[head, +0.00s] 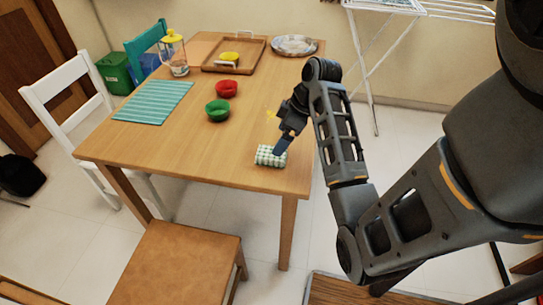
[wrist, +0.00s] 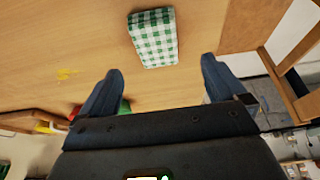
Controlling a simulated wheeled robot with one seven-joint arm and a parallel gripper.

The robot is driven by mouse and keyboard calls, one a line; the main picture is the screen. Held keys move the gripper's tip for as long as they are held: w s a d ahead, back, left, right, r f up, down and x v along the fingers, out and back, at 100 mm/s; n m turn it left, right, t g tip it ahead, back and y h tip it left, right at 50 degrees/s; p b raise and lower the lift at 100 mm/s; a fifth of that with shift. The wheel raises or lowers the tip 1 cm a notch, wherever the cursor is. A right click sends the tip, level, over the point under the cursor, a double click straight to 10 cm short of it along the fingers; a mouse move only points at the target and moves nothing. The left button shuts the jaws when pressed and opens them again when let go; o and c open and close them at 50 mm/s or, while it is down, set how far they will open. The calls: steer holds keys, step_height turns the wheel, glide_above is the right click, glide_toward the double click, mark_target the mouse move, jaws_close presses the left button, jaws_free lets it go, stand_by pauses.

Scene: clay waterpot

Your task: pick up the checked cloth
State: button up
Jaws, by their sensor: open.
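The green-and-white checked cloth (head: 270,156) lies folded or rolled near the right front edge of the wooden table in the head view. In the wrist view the cloth (wrist: 153,37) is at the top, beyond the fingertips and roughly midway between them. My gripper (head: 281,147) points down at the cloth and overlaps its right side in the head view. In the wrist view my gripper (wrist: 162,80) has its two dark fingers wide apart with nothing between them. I cannot tell the exact height of the fingertips above the table.
A green bowl (head: 217,110) and a red bowl (head: 227,88) stand mid-table. A teal striped mat (head: 153,102) lies left. A brown chair (head: 178,263) stands in front. The tabletop left of the cloth is clear.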

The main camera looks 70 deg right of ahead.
mark_target(267, 152)
steer(key=x, duration=0.7)
steer(key=shift+d+f+p, duration=0.25)
steer(key=shift+f+p, duration=0.1)
steer(key=shift+f, duration=0.05)
steer(key=c, duration=1.2)
steer(key=shift+r, duration=0.1)
step_height(267, 152, up, 4)
steer(key=shift+f, duration=0.1)
steer(key=s+d+r, duration=0.1)
steer(key=s+r, duration=0.1)
steer(key=s, duration=0.1)
steer(key=s+d+r, duration=0.2)
steer(key=s, duration=0.2)
steer(key=s+d+r+p, duration=0.1)
steer(key=s+d+r, duration=0.1)
steer(key=s+r, duration=0.1)
steer(key=shift+s+d+r, duration=0.1)
steer(key=shift+s+d, duration=0.05)
steer(key=shift+s, duration=0.05)
